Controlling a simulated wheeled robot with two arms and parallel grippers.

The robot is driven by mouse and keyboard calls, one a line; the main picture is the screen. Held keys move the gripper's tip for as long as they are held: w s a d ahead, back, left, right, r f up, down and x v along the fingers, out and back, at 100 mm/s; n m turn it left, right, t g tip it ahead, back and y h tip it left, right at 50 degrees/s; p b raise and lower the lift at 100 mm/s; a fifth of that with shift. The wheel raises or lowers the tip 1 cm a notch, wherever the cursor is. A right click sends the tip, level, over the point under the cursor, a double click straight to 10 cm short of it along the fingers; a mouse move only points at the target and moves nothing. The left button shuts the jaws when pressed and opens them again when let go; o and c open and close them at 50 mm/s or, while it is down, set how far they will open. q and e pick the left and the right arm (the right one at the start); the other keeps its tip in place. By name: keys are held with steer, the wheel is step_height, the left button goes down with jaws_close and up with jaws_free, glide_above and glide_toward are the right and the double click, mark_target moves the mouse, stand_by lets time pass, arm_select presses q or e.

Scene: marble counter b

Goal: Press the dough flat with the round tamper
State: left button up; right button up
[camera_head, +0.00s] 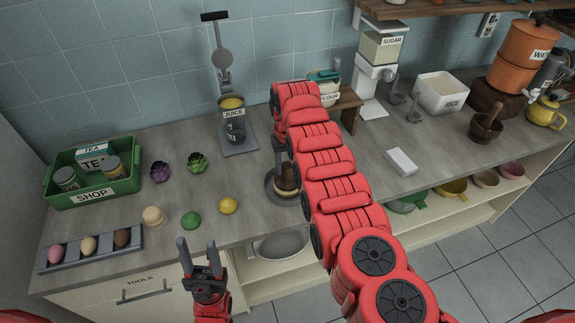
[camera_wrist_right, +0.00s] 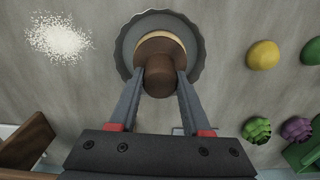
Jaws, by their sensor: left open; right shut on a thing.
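My right gripper (camera_wrist_right: 158,77) is shut on the brown round tamper (camera_wrist_right: 158,55), which shows upright in the head view (camera_head: 287,174). The tamper is over a round dark tin with a wavy rim (camera_wrist_right: 127,38); this tin also shows in the head view (camera_head: 271,190), partly behind my right arm. A thin tan edge, likely the dough (camera_wrist_right: 160,37), shows around the tamper inside the tin. The tamper hides most of it, so I cannot tell how flat it is. My left gripper (camera_head: 198,244) is open and empty near the counter's front edge.
A yellow ball (camera_head: 228,205), a green ball (camera_head: 191,221) and a beige knob-like thing (camera_head: 154,216) lie left of the tin. A green SHOP crate (camera_head: 130,185) and egg tray (camera_head: 57,266) stand further left. White powder (camera_wrist_right: 58,38) lies beside the tin. The juice press (camera_head: 238,140) stands behind.

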steer(key=shift+f, duration=0.35)
steer(key=shift+f+b, duration=0.5)
steer(key=shift+b, duration=0.5)
stand_by(2.8)
stand_by(0.4)
steer(key=shift+r+p, duration=0.4)
steer(key=shift+r, duration=3.65)
